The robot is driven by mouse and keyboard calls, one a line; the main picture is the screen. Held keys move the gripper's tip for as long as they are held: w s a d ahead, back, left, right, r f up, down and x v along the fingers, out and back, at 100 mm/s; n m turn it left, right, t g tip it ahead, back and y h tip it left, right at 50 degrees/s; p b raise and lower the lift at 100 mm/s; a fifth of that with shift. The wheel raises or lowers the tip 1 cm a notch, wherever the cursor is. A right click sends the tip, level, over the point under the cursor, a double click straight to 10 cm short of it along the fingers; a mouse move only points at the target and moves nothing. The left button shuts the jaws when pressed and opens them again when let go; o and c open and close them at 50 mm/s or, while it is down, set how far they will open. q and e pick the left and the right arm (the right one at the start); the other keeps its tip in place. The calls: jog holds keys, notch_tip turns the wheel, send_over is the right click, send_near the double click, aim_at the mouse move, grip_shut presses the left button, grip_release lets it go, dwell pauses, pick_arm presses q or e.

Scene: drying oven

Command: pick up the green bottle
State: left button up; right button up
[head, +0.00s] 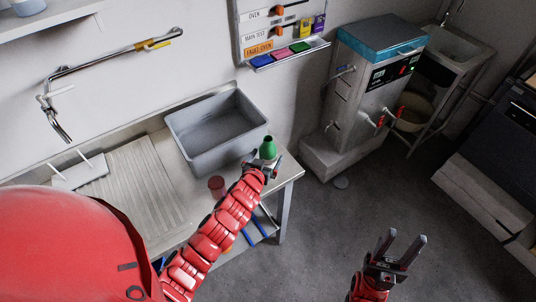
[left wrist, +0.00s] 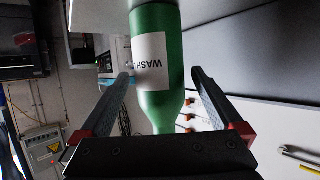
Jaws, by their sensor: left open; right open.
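The green bottle (head: 268,148) stands upright near the right end of the sink counter, beside the grey basin. My left gripper (head: 262,163) is at the bottle, on its near side. In the left wrist view the bottle (left wrist: 157,65), with a white label, lies between the two open fingers (left wrist: 160,95). Its narrow neck points toward the gripper's palm, and I cannot tell whether either finger touches it. My right gripper (head: 401,248) is open and empty above the floor at the lower right.
The grey basin (head: 205,160) stands on the counter close left of the bottle. A dark red cup-like object (head: 217,186) is at the counter's front edge, next to my left arm. A water distiller-like machine (head: 366,85) stands to the right. The floor between is clear.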

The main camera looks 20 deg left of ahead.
pick_arm(q)
jog(key=shift+x, duration=1.15)
grip_shut()
